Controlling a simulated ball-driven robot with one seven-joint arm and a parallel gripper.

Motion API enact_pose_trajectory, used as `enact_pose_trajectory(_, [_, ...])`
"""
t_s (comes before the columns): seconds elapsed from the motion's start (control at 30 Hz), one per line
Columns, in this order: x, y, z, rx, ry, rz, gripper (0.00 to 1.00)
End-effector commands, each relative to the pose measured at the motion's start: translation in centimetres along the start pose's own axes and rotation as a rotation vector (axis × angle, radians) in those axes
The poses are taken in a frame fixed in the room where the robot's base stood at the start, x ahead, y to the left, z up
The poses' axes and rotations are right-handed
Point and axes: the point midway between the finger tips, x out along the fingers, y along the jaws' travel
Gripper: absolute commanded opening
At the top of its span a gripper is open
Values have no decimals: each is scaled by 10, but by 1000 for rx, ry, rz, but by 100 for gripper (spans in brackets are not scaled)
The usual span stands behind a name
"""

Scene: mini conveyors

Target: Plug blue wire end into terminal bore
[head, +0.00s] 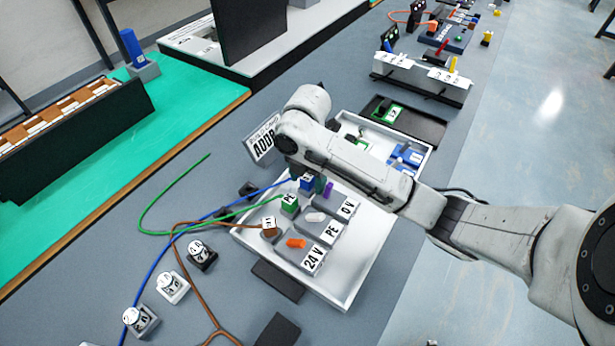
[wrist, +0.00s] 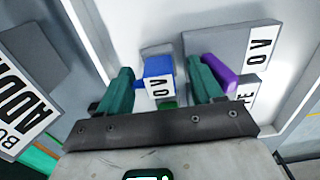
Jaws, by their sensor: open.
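The blue wire end (head: 307,183) is a blue block labelled 0 V at the tip of a blue wire (head: 163,256). In the wrist view the blue block (wrist: 155,72) sits between the two teal fingers of my gripper (wrist: 161,76). The fingers are open, with a visible gap on each side of it. A grey terminal labelled 0 V (head: 346,209) stands in the white tray, with a purple piece (head: 328,190) at its near end. The terminal (wrist: 215,48) and purple piece (wrist: 219,70) are just right of my gripper in the wrist view. I cannot make out the bore.
Terminals PE (head: 330,233) and 24 V (head: 312,261) stand alongside in the white tray (head: 344,297). A green wire end (head: 289,204) and a brown one (head: 269,225) are close by. The ADDR sign (head: 264,143) stands behind. The tray's lower right floor is clear.

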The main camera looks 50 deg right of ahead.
Motion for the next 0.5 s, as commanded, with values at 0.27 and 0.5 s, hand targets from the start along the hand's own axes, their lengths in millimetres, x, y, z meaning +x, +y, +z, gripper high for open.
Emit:
enact_pose_trajectory(0.27, [-12, 1, 0, -2, -1, 1, 66])
enact_pose_trajectory(0.5, [-62, 0, 2, -1, -6, 1, 66])
